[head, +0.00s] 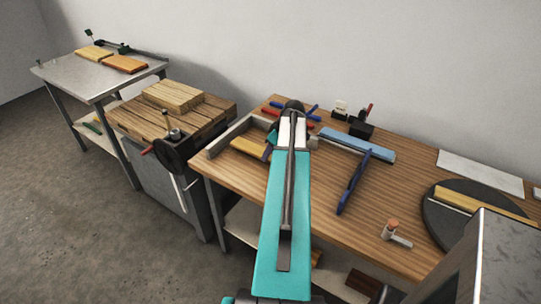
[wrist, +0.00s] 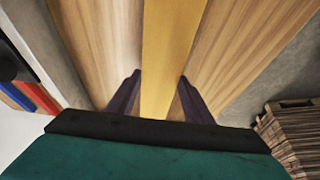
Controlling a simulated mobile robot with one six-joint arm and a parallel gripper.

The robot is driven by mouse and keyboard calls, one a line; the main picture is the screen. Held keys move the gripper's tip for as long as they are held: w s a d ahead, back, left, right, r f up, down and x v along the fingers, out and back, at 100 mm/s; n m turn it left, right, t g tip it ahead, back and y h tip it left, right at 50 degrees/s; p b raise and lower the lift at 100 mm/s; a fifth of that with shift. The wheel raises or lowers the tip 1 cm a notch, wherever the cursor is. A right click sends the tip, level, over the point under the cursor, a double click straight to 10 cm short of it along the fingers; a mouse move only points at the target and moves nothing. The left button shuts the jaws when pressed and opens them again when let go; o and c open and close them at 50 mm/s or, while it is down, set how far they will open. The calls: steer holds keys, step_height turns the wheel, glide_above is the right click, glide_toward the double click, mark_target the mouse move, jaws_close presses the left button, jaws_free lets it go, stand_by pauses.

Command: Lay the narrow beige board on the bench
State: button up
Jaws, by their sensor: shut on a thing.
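The narrow beige board (head: 248,147) is at the left end of the wooden bench (head: 225,165), beside a grey rail. In the head view my arm covers its right end. My gripper (wrist: 160,77) is shut on the board, with one dark finger along each long edge. In the wrist view the board (wrist: 170,40) runs away from the fingers, with bench wood on both sides. It looks low over or on the bench top; I cannot tell whether it touches. The fingertips are mostly hidden in the head view.
A blue bar frame (head: 357,145) stands right of my arm. A round dark turntable (head: 440,215) carrying a yellow strip and a white sheet (head: 480,172) are farther right. A wooden block cart (head: 205,115) and a metal table (head: 75,72) stand to the left.

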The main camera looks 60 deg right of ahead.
steer(key=shift+f+p, duration=0.35)
steer(key=shift+f, duration=0.75)
steer(key=shift+f, duration=0.2)
steer(key=o, duration=1.2)
steer(key=shift+r, duration=0.25)
steer(key=shift+b+v, duration=1.3)
steer(key=shift+v, duration=4.65)
steer(key=shift+o, duration=0.6)
